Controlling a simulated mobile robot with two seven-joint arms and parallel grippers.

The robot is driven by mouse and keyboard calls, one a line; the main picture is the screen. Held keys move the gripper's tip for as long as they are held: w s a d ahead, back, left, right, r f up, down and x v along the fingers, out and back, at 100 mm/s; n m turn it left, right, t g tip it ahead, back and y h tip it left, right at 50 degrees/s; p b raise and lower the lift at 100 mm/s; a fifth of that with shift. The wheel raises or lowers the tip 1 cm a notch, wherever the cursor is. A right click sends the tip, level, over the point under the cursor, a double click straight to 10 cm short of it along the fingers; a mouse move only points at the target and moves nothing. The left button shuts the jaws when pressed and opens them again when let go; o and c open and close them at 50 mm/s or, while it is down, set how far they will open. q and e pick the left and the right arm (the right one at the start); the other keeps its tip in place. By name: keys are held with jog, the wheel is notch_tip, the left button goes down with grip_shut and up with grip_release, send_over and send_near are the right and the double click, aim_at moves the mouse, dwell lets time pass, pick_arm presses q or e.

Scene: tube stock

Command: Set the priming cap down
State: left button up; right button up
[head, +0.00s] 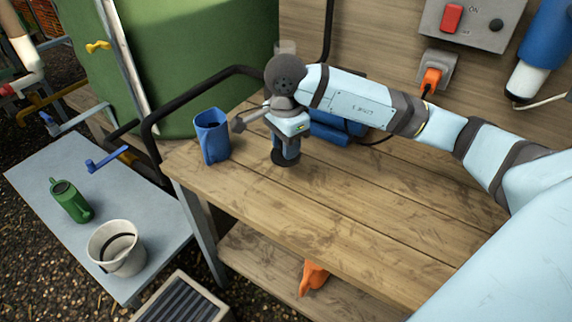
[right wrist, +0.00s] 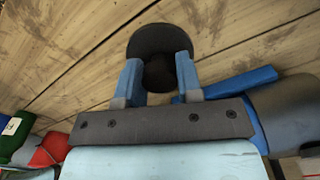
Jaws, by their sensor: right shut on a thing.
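The priming cap (head: 285,160) is a round black disc with a knob, low over the wooden bench at its back left. My right gripper (head: 287,150) points down and is shut on the cap. In the right wrist view, the blue fingers (right wrist: 158,78) sit on both sides of the knob, and the wide disc of the cap (right wrist: 160,38) lies beyond the fingertips, against the planks. I cannot tell whether the disc touches the wood. My left gripper is not in view.
A blue jug (head: 212,138) stands left of my gripper on the bench (head: 330,210). A blue pump (head: 340,128) is partly hidden behind my right arm. A black pipe (head: 205,88) runs behind the jug. The front of the bench is clear. A grey side table (head: 120,182) stands lower left.

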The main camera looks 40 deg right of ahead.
jog(key=shift+f+b, duration=0.4)
jog(key=shift+f, duration=2.4)
jog(key=shift+f, duration=0.15)
jog(key=o, duration=0.9)
jog(key=shift+o, duration=0.2)
notch_tip(320, 180, up, 12)
jog(key=shift+r+p, duration=0.2)
jog(key=shift+p, duration=0.8)
